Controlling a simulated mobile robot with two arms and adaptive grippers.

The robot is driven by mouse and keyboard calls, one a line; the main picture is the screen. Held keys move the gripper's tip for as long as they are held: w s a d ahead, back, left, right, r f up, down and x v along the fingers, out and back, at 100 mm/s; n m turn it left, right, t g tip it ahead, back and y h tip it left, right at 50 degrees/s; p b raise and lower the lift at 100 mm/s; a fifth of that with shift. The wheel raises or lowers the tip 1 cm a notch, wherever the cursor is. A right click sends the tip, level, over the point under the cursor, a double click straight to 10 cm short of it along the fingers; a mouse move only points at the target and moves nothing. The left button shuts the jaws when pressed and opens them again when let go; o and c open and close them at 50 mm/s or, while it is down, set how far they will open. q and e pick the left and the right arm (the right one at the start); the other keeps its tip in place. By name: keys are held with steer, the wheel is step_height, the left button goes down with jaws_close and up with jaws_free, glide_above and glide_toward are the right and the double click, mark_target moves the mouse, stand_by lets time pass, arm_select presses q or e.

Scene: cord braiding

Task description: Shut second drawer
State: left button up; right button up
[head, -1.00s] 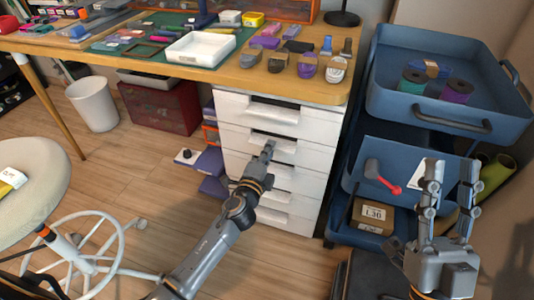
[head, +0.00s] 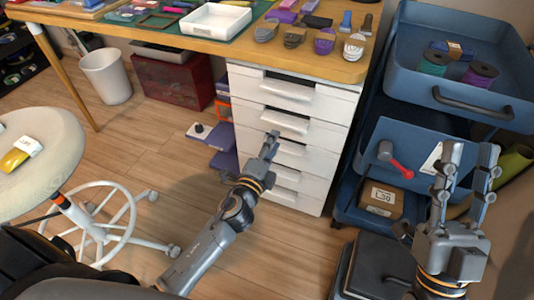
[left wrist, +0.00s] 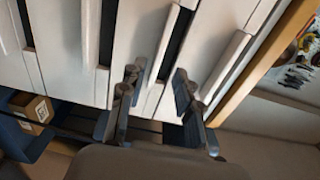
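The white drawer unit (head: 342,100) stands under the wooden table. Its second drawer (head: 318,132) from the top has a recessed handle and looks nearly flush with its neighbours; I cannot tell whether a small gap is left. My left gripper (head: 271,140) is in front of the unit, just below the second drawer's handle. In the left wrist view its two fingers (left wrist: 157,88) are spread with nothing between them, close to the drawer fronts. Contact cannot be told. My right gripper (head: 467,165) is open and empty, raised at the right, away from the drawers.
A blue cart (head: 400,140) with spools and a small cardboard box (head: 381,200) stands close at the unit's right. Purple trays (head: 224,160) are at its left. A stool (head: 40,150) and white bin (head: 105,76) are further left.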

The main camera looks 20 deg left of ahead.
arm_select(q)
steer(key=shift+s, duration=2.3)
